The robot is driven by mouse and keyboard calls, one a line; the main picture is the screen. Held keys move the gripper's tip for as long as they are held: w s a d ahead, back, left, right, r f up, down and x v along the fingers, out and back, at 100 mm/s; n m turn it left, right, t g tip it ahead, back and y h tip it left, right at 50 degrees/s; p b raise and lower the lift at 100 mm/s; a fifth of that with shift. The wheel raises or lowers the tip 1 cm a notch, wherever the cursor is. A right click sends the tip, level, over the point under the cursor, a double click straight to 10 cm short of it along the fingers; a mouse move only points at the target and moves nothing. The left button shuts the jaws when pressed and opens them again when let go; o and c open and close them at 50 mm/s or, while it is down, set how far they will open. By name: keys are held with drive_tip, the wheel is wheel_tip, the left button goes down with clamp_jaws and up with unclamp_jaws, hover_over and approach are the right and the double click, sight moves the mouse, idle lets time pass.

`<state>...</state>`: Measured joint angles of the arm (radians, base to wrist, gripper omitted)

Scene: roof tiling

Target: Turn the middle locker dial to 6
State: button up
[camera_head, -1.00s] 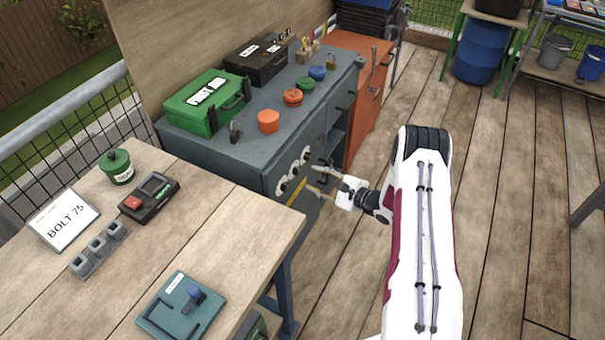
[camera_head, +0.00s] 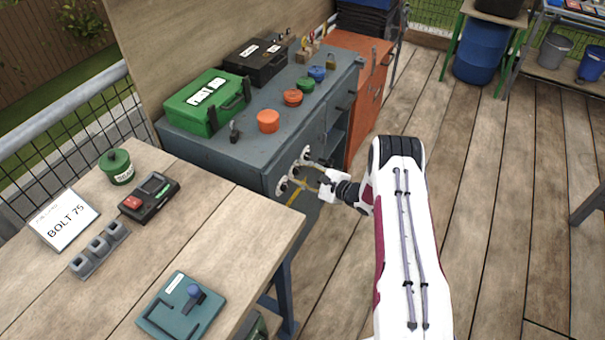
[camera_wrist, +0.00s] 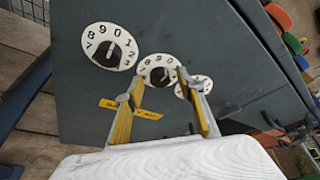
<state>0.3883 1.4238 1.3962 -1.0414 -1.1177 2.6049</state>
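Three white dials with black numbers and dark knobs sit in a row on the grey locker front (camera_head: 262,174). The middle dial (camera_head: 294,172) also shows in the wrist view (camera_wrist: 158,63); its lower part is partly hidden, and I cannot read its setting. One outer dial (camera_wrist: 110,46) is fully visible at left; the other (camera_wrist: 207,83) is partly behind a finger. My gripper (camera_wrist: 162,76) is open, with its yellow-padded fingers on either side of the middle dial's knob. I cannot tell whether the fingertips touch the dial. In the head view my gripper (camera_head: 312,176) is in front of the locker.
A yellow label (camera_wrist: 130,108) is on the locker front beside the dials. The locker top holds a green case (camera_head: 205,103), a black case (camera_head: 257,62) and several coloured round lids. A wooden table (camera_head: 225,220) stands at the near left.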

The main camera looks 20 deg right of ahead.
clamp_jaws()
drive_tip(key=shift+n+t, duration=0.3)
drive_tip(key=shift+n, duration=0.1)
drive_tip(key=shift+s+a+f+n+t, duration=0.15)
drive_tip(key=shift+n+t, duration=0.45)
drive_tip(key=shift+n, duration=0.7)
drive_tip(key=shift+f+n+t+y, duration=0.2)
drive_tip(key=shift+n+t+y, duration=0.45)
drive_tip(key=shift+n, duration=2.25)
drive_tip(key=shift+f+n+t+y, duration=0.15)
drive_tip(key=shift+n+t+y, duration=0.5)
drive_tip(key=shift+n, duration=2.25)
drive_tip(key=shift+f+n+t+y, duration=0.2)
drive_tip(key=shift+n+t+y, duration=0.4)
drive_tip(key=shift+n, duration=2.3)
drive_tip(key=shift+w+n+g+y, duration=0.2)
drive_tip(key=shift+n+y, duration=0.3)
drive_tip(key=shift+n, duration=0.45)
drive_tip(key=shift+w+n+g+y, duration=0.1)
drive_tip(key=shift+n+g+y, duration=0.3)
drive_tip(key=shift+n, duration=0.55)
